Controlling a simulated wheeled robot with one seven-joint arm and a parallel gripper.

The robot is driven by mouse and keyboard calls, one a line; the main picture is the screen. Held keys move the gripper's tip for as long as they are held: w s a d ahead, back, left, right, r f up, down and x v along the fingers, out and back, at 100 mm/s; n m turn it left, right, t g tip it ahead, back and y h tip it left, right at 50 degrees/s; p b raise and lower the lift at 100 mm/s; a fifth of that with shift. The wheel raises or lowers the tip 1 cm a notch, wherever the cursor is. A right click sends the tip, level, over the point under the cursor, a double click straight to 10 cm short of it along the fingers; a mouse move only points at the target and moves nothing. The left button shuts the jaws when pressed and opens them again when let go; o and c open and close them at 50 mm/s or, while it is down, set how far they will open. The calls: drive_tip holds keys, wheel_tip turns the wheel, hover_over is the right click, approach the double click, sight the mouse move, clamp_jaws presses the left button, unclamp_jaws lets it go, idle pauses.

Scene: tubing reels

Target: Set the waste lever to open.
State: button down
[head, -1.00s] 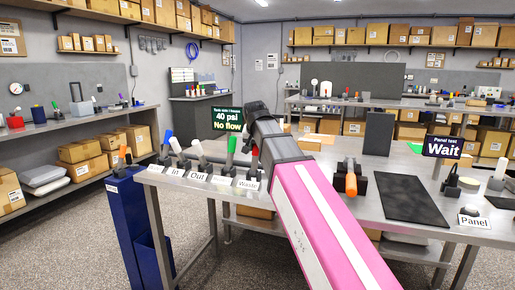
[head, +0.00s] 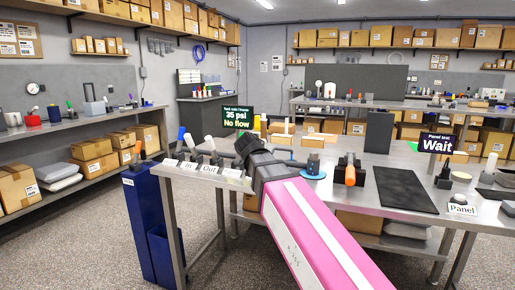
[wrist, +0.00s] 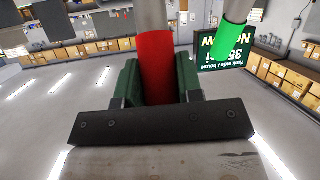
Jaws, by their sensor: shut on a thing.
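My gripper (head: 244,142) is above the near-left end of the bench, at the right end of the lever row. In the wrist view my gripper (wrist: 158,85) has its green pads shut on a red handle (wrist: 155,62) with a grey shaft. In the earlier head view this red handle stood by the "Waste" card; it is now hidden behind my gripper. A green-tipped lever (wrist: 233,38) is beside it, apart from the pads. The card under my arm (head: 236,177) is partly covered. The lever's open or shut setting cannot be told.
A green sign (head: 238,116) reads 35 psi, No flow.

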drive_tip(key=shift+s+f, duration=0.15)
drive_tip(key=shift+s, duration=0.05)
idle(0.4)
drive_tip(key=c, duration=0.8)
unclamp_jaws()
drive_tip(key=shift+a+t, duration=0.1)
drive_tip(key=shift+t, duration=0.2)
drive_tip(key=shift+s, duration=0.1)
drive_tip(key=v, duration=1)
drive_tip(key=shift+s+a+r, duration=0.15)
drive_tip(key=shift+s+r, duration=0.05)
drive_tip(key=shift+s, duration=0.1)
drive_tip(key=shift+s, duration=0.1)
